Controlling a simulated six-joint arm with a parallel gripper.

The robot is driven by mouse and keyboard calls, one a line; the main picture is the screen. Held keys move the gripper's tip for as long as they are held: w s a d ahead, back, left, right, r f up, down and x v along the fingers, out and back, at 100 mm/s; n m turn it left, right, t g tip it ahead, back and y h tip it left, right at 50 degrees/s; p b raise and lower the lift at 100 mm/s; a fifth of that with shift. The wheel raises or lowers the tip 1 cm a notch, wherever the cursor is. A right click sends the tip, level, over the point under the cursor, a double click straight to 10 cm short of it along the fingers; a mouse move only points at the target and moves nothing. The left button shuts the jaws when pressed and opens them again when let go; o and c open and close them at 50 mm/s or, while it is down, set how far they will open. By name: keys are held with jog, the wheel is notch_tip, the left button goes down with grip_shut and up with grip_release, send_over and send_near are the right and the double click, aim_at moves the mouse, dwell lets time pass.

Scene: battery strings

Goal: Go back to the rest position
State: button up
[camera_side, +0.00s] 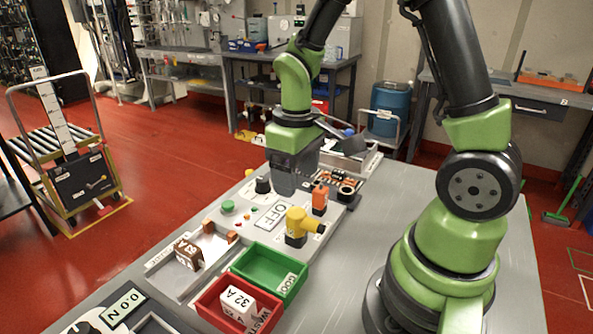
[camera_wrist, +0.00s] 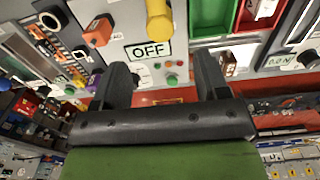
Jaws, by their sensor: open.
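My gripper (camera_wrist: 163,75) shows in the wrist view with its two dark fingers spread apart and nothing between them. In the side view my arm holds the gripper's dark body (camera_side: 290,172) above the far part of the grey workbench (camera_side: 440,175), near the OFF panel. The fingertips cannot be made out clearly there. In the wrist view the OFF label (camera_wrist: 148,49) and a yellow handle (camera_wrist: 159,20) lie beyond the fingers.
A green bin (camera_side: 243,264) and a red bin (camera_side: 207,303) holding a white block marked 32 A (camera_side: 236,303) stand at the front. A brown block (camera_side: 188,254) sits in a grey tray. The yellow handle (camera_side: 297,219) and an orange part (camera_side: 320,194) rise from the bench.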

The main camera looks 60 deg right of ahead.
jog(key=shift+r, duration=0.15)
jog(key=shift+a+r, duration=0.1)
jog(key=shift+r, duration=0.25)
jog(key=s+a+r+m+t+y, duration=0.1)
jog(key=s+a+r+m+t, duration=0.1)
jog(key=s+r, duration=0.3)
jog(key=s+a+r+m+t+y, duration=0.1)
jog(key=s+a+r+t, duration=0.3)
jog(key=r, duration=0.5)
jog(key=shift+s+r+m+t, duration=0.25)
jog(key=shift+s+m+t, duration=0.25)
jog(key=shift+s+t, duration=0.1)
